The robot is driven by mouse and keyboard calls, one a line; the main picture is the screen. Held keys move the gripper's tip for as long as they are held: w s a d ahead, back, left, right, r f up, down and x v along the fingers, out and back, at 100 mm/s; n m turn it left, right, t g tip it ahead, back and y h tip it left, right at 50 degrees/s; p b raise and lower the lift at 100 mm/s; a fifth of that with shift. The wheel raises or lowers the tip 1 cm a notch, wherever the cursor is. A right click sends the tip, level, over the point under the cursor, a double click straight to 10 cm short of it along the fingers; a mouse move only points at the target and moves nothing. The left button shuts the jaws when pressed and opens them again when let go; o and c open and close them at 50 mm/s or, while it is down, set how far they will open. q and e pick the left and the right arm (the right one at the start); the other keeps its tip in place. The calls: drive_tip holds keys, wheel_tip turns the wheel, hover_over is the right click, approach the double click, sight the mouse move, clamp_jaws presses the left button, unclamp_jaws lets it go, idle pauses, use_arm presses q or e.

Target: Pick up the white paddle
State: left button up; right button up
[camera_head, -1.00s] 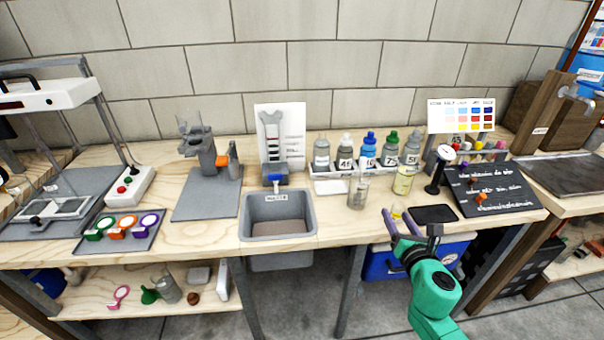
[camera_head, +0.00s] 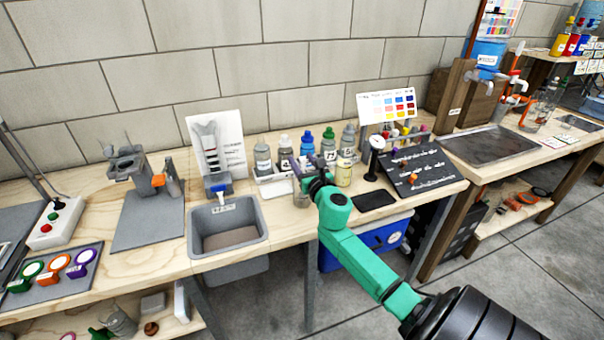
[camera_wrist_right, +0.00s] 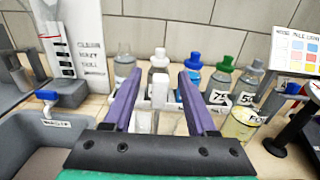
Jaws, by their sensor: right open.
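A slim white upright piece, which looks like the white paddle (camera_wrist_right: 160,92), shows in the right wrist view between the purple fingers of my right gripper (camera_wrist_right: 160,76). Its lower end is by a pale clear jar (camera_wrist_right: 143,120); I cannot tell whether it stands in it. In the head view my right gripper (camera_head: 304,168) is over the bench, in front of the bottle row, with the clear jar (camera_head: 301,200) just below it. The gripper is open, and no finger contact is clear. The paddle cannot be made out in the head view. My left gripper is not in view.
Several capped bottles (camera_head: 328,146) stand close behind the gripper. A yellowish jar (camera_head: 343,174) is just right, a grey sink (camera_head: 228,228) left. A black stand (camera_head: 375,158) and chalkboard (camera_head: 422,170) are farther right. The bench's front edge is near.

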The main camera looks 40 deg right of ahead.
drive_tip(key=shift+w+f, duration=0.1)
drive_tip(key=shift+w, duration=0.1)
drive_tip(key=shift+s, duration=0.15)
clamp_jaws()
